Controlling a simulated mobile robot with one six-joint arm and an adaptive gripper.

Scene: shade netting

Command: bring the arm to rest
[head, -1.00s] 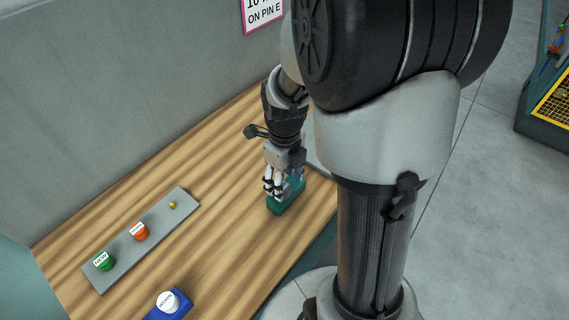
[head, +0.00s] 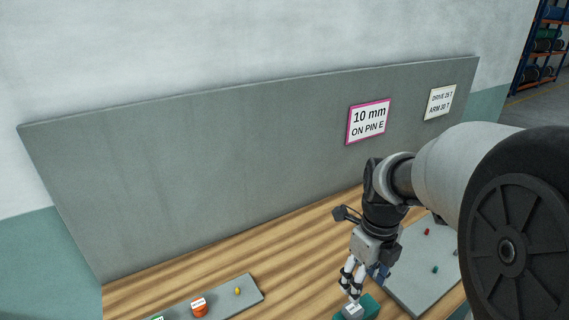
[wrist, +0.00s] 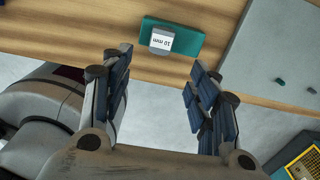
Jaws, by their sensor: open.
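My gripper (head: 352,282) is above the wooden bench, close to a teal block (head: 366,309) with a light grey piece on it. In the wrist view my gripper (wrist: 160,95) is open, its two fingers wide apart with nothing between them. The teal block (wrist: 185,46) lies beyond the fingertips there, and the grey piece (wrist: 161,42) on it carries a "10 mm" label. In the head view the lower part of the block is cut off by the frame edge.
A grey strip (head: 222,303) with an orange knob (head: 199,307) and a yellow pin (head: 238,291) lies at left. A grey plate (head: 412,274) with small pegs is right of my gripper. A grey panel (head: 220,190) behind bears a "10 mm ON PIN E" sign (head: 369,121).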

